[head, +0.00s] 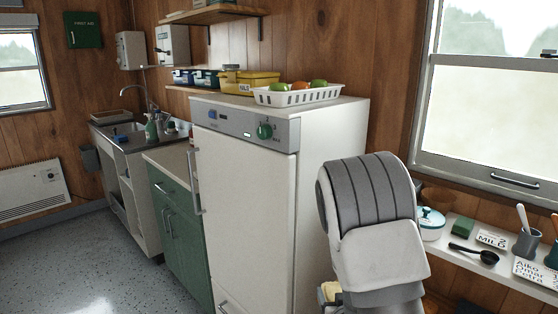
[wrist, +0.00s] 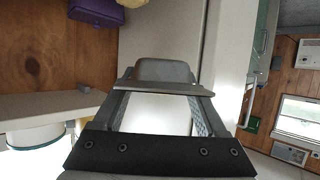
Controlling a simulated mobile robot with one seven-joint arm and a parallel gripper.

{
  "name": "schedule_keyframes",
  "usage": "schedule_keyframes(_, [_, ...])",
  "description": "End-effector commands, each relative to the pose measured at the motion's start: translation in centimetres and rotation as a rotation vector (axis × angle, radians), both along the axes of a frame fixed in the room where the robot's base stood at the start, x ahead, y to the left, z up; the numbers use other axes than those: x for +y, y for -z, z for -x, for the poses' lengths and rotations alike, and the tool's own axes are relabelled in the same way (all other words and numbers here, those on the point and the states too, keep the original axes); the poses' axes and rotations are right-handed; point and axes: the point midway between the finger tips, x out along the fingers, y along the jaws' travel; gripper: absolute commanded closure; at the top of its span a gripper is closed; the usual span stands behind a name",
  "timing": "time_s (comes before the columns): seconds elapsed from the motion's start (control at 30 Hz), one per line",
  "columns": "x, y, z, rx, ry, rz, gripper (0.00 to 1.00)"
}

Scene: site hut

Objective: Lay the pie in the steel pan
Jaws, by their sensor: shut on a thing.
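My gripper (wrist: 163,100) is in the wrist view, its two fingers spread wide around a grey, round-edged thing (wrist: 163,70) with a flat rim. I cannot tell from its look whether this is the pie. In the head view my arm hides the gripper. A small pale yellow thing (head: 331,291) shows at the arm's left edge, mostly hidden, and I cannot tell what it is. I make out no steel pan in either view.
A white fridge (head: 245,210) stands left of my arm, with a white basket (head: 298,96) of fruit on top. On the right, a shelf under the window holds a white pot with a teal lid (head: 431,222), a black ladle (head: 474,254) and a grey mug (head: 526,243).

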Motion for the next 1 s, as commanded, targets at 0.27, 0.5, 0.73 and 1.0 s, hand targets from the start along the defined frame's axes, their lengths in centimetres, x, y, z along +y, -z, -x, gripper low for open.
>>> schedule_keyframes(0.27, [0.0, -5.2, 0.0, -0.001, 0.001, 0.000, 0.86])
schedule_keyframes(0.5, [0.0, -8.9, 0.0, -0.001, 0.001, 0.000, 0.86])
schedule_keyframes(0.73, [0.0, -11.7, 0.0, -0.001, 0.001, 0.000, 0.86])
schedule_keyframes(1.0, [0.0, -13.0, 0.0, -0.001, 0.001, -0.001, 0.86])
